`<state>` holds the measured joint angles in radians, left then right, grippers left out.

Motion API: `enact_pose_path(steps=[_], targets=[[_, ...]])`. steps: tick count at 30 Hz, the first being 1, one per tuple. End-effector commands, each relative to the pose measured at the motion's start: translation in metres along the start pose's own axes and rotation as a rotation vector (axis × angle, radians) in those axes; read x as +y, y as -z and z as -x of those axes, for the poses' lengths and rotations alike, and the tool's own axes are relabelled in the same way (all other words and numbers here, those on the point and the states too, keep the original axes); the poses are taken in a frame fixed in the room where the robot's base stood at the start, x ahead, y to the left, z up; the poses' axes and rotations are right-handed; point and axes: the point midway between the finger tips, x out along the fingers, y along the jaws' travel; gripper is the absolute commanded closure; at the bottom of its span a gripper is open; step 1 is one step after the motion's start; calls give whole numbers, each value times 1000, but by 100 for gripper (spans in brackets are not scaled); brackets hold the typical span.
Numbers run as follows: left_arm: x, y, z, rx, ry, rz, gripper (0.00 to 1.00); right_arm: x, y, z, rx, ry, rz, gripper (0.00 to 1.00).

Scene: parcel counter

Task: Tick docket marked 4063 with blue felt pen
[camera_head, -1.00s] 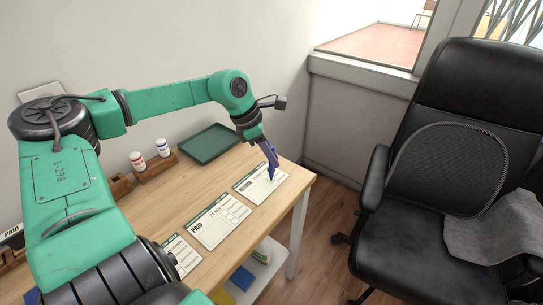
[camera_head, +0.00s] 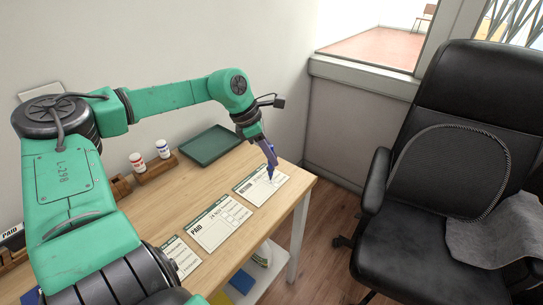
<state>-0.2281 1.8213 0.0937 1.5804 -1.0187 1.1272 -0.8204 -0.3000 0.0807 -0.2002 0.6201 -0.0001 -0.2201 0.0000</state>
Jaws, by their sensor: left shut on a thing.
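My left gripper (camera_head: 266,148) is shut on a blue felt pen (camera_head: 271,172), which points down over the far docket. The far docket (camera_head: 256,191) is a white card with a dark green top edge, near the table's far right corner. I cannot tell whether the pen tip touches it. A middle docket (camera_head: 220,224) reads PAID and 24 NOV. A third docket (camera_head: 182,258) lies nearest, partly hidden by my arm. The number 4063 is not readable on any of them. My right gripper is not in view.
A green tray (camera_head: 210,145) lies at the back of the wooden table (camera_head: 165,203). Two small bottles, red-labelled (camera_head: 138,162) and blue-labelled (camera_head: 162,149), stand in a wooden holder. A black chair (camera_head: 440,190) stands right of the table, past a gap of floor.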

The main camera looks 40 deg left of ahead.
Motion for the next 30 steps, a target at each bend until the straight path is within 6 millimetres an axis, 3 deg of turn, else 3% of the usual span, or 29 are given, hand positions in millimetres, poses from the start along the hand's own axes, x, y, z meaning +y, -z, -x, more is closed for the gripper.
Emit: enact_pose_path(steps=[11, 30], targets=[[0, -1, 3, 1, 0, 0, 100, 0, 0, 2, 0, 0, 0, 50], [0, -21, 48, 0, 0, 0, 100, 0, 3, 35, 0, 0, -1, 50]])
